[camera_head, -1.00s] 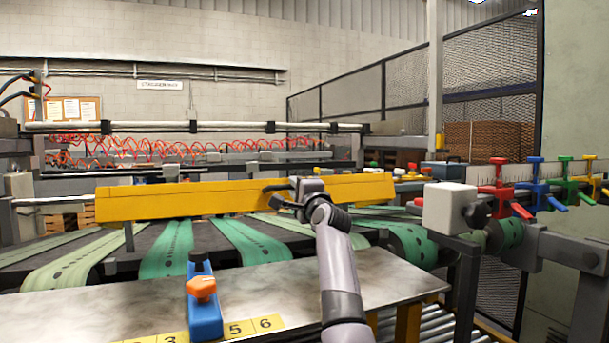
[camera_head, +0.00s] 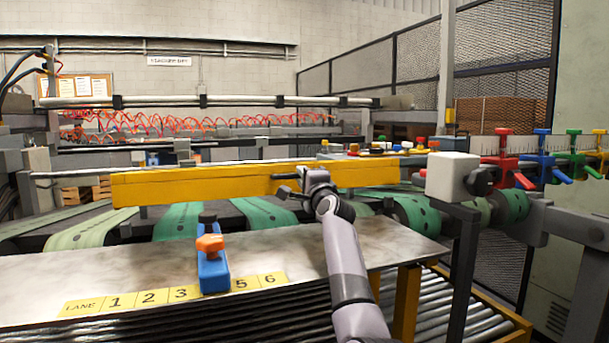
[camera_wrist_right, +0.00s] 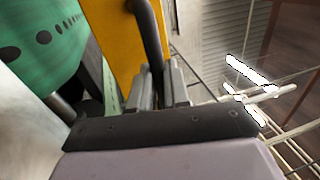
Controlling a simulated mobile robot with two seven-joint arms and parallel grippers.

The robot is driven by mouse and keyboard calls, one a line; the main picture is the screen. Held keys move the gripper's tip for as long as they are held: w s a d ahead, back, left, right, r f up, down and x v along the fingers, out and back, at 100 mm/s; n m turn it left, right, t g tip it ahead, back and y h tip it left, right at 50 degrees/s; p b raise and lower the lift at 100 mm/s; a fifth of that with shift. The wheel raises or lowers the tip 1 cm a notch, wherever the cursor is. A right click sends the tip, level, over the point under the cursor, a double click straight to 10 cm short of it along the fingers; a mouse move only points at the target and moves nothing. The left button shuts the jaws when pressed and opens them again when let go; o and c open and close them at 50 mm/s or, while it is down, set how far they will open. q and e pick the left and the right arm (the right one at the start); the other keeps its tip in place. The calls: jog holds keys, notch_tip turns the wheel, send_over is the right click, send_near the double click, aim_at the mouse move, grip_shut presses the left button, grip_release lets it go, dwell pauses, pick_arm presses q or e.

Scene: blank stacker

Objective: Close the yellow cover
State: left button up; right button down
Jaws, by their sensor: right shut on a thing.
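The yellow cover (camera_head: 200,186) is a long bar that spans the machine above the green belts in the head view. It also shows in the right wrist view (camera_wrist_right: 117,45). A dark handle (camera_wrist_right: 148,35) stands out from its face. My right gripper (camera_head: 296,184) is at the cover's right half and is shut on the handle. In the wrist view the gripper's two fingers (camera_wrist_right: 160,85) sit either side of the handle's lower end. My left gripper is not in view.
A metal table (camera_head: 60,275) with a numbered yellow lane strip (camera_head: 150,298) and a blue block with an orange knob (camera_head: 211,265) lies in front. A white block (camera_head: 452,176) and coloured clamps (camera_head: 503,160) stand at the right. Green belts (camera_head: 180,222) run under the cover.

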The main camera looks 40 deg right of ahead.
jog(key=shift+w+f, duration=0.1)
jog(key=shift+f, duration=0.3)
jog(key=c, duration=1.4)
grip_release()
jog(key=shift+o, duration=1)
jog(key=shift+w+f, duration=0.2)
jog(key=shift+w+d+f, duration=0.1)
jog(key=shift+w, duration=0.1)
jog(key=shift+s+r, duration=0.15)
jog(key=shift+r, duration=0.15)
jog(key=v, duration=0.7)
jog(key=shift+b, duration=0.35)
jog(key=shift+f, duration=0.1)
